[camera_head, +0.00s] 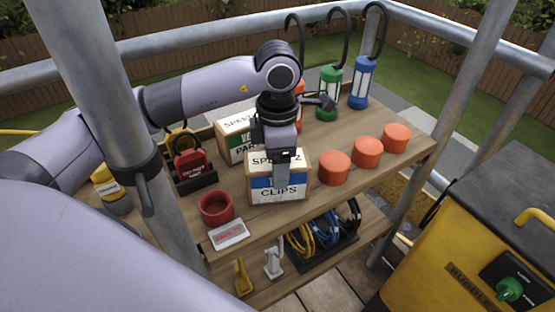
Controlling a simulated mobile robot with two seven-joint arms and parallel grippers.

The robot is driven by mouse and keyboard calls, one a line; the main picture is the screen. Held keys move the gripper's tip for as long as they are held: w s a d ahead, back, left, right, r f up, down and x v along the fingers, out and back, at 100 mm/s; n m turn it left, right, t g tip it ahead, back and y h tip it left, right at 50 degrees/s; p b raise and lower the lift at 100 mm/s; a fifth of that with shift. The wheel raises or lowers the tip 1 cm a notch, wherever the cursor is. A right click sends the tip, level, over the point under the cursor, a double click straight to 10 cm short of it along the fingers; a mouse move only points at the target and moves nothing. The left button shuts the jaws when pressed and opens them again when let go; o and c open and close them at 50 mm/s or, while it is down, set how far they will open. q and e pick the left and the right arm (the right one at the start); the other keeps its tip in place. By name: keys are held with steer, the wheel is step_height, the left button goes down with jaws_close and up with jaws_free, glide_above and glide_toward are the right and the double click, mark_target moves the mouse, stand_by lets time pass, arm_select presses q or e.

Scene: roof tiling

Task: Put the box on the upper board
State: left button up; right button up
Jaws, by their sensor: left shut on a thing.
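A cardboard box with a blue band and the word CLIPS (262,195) is at the front middle of the upper board (330,200). My left gripper (281,178) reaches down over it and is shut on it, with one finger against its front face. The box is upright. Its underside is at the board's surface or very close to it; I cannot tell whether it touches. The gripper hides part of its label. My right gripper is not in view.
A second box with a green band (233,140) stands behind. Orange discs (334,168) lie to the right, a red cup (217,208) and a card (228,234) to the left. A lower board holds a cable tray (325,240). Scaffold poles (115,100) flank the boards.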

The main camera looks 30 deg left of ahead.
arm_select(q)
steer(key=o, duration=1.2)
steer(key=shift+f, duration=0.15)
steer(key=o, duration=0.4)
step_height(320, 180, up, 12)
steer(key=shift+r, duration=0.2)
